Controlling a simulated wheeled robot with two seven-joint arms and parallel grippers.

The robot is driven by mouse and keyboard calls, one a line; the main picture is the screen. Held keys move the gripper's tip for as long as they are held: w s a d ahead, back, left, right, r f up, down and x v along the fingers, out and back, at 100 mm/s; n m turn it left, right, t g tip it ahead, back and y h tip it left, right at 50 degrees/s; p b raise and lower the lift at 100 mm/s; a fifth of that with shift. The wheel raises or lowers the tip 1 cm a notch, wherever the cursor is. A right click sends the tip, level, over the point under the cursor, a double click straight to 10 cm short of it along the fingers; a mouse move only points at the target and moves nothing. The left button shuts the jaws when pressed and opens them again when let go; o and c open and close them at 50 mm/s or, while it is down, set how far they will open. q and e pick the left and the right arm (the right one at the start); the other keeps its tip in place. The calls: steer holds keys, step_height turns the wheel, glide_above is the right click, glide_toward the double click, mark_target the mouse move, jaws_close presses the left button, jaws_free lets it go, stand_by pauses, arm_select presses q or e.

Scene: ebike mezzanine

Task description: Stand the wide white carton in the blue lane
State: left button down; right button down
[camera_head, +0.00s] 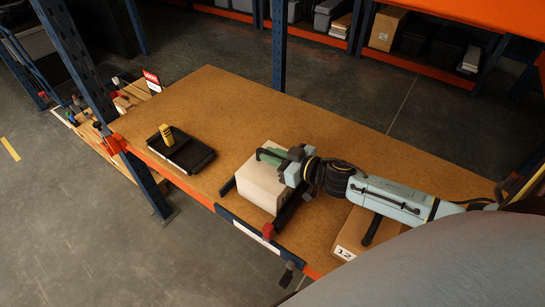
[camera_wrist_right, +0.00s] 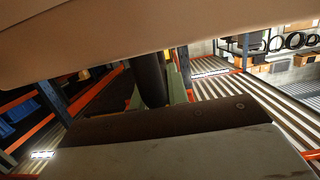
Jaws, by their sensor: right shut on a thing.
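The wide white carton (camera_head: 258,190) is at the front edge of the brown shelf board, between two black divider bars. My right gripper (camera_head: 277,160) reaches in from the right and is shut on the carton's upper part. In the right wrist view the carton (camera_wrist_right: 150,40) fills the top as a pale face. A dark blue strip (camera_head: 240,226) with a white label runs along the shelf edge in front of the carton, marking the blue lane. I cannot tell whether the carton's base touches the board. My left gripper is not in view.
A black tray (camera_head: 187,157) with a yellow object (camera_head: 167,135) lies to the left. A brown box (camera_head: 349,233) marked 12 stands at the right front, beside a black bar. A blue upright (camera_head: 279,50) rises at the back edge. The board's middle is clear.

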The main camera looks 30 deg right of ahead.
steer(key=shift+w, duration=0.1)
steer(key=c, duration=1.4)
jaws_free()
steer(key=shift+f, duration=0.1)
steer(key=shift+o, duration=0.2)
steer(key=v, duration=0.7)
steer(key=shift+s, duration=0.35)
